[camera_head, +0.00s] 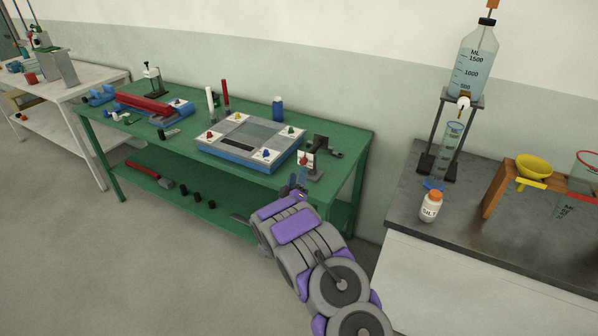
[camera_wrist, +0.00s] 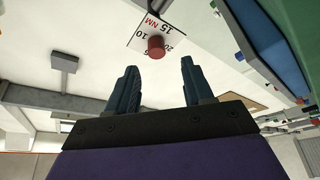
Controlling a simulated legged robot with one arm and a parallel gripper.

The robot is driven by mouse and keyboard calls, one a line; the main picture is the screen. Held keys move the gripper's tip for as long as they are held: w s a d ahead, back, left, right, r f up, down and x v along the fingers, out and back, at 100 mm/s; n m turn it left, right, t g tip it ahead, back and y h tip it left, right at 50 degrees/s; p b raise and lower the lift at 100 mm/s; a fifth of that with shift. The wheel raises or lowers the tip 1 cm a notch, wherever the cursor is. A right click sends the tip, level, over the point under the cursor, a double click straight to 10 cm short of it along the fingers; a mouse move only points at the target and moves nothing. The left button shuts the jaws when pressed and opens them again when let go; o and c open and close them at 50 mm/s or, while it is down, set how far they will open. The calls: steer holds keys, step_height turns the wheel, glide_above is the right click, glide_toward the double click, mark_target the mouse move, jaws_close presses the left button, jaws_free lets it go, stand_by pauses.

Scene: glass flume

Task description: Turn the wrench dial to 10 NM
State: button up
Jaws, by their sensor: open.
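The wrench dial is a white card (camera_head: 308,155) with a red knob (camera_head: 303,161) on a dark stand at the right end of the green bench. In the wrist view the card (camera_wrist: 139,44) shows 10, 15 and 20 with a red NM, and the round red knob (camera_wrist: 156,47) stands out from it. Where the dial points cannot be told. My gripper (camera_head: 297,180) is just in front of and below the dial. Its two dark fingers (camera_wrist: 158,68) are open and empty, with the knob beyond the gap between the tips, apparently apart from them.
The green bench (camera_head: 345,140) carries a grey and blue panel (camera_head: 250,140) left of the dial, and a dark clamp stand (camera_head: 320,147). A dark counter (camera_head: 405,195) on the right holds a salt bottle (camera_head: 431,206) and glassware. Open floor lies in front of the bench.

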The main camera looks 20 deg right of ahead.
mark_target(302, 164)
steer(key=w+d, duration=0.3)
steer(key=shift+d+r+b, duration=0.25)
steer(key=shift+r+b, duration=0.1)
steer(key=shift+b, duration=0.05)
steer(key=shift+w+a+r, duration=0.25)
steer(key=shift+a+r, duration=0.05)
steer(key=shift+a, duration=0.2)
steer(key=shift+d+f, duration=0.1)
steer(key=shift+d, duration=0.45)
steer(key=c, duration=0.5)
steer(key=shift+a, duration=0.25)
jaws_close()
